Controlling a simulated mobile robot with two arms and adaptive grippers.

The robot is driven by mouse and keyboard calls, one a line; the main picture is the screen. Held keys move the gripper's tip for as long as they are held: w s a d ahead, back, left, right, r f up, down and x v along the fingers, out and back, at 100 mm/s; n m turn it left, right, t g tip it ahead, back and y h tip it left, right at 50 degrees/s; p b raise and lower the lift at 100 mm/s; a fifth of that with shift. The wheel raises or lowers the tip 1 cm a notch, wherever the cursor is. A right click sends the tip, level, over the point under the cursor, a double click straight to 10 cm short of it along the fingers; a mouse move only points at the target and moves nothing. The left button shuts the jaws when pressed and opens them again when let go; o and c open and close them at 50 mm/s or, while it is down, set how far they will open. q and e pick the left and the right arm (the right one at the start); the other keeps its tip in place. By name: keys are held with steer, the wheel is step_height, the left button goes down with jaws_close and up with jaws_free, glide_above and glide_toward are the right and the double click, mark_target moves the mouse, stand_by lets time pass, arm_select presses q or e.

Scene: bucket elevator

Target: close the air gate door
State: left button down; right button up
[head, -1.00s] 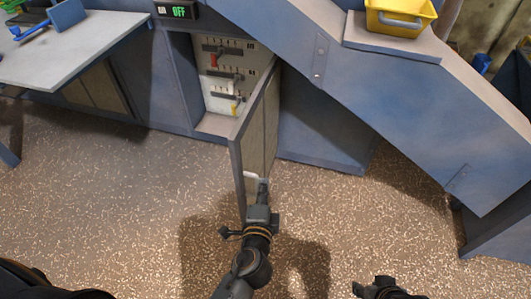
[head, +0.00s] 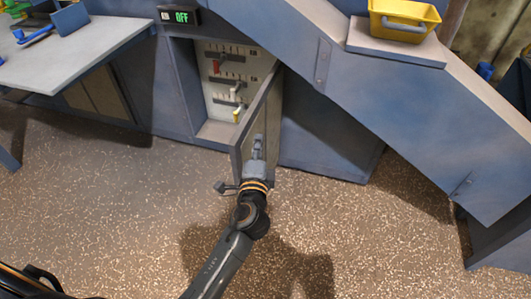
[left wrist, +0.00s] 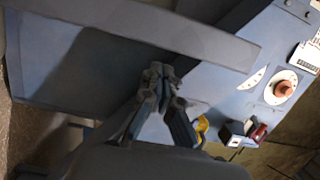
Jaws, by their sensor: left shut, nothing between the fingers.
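The air gate door (head: 271,108) is a tall blue-grey panel standing ajar in front of a recessed cabinet with sliders (head: 228,78). It is hinged at the right side of the opening, and its free edge points towards me. My left gripper (head: 258,140) is shut and empty, in front of the door's face near its free edge; I cannot tell whether it touches. It covers the lower part of the door. In the left wrist view the closed fingers (left wrist: 158,72) lie beside a long grey edge. My right gripper is out of view.
A blue sloping housing (head: 360,75) rises at the right of the door, with a yellow bin (head: 403,16) on its ledge. A grey worktable (head: 70,48) stands at the left. An OFF display (head: 180,16) is above the cabinet. The speckled floor in front is clear.

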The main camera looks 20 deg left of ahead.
arm_select(q)
steer(key=shift+a, duration=0.95)
steer(key=shift+a, duration=0.1)
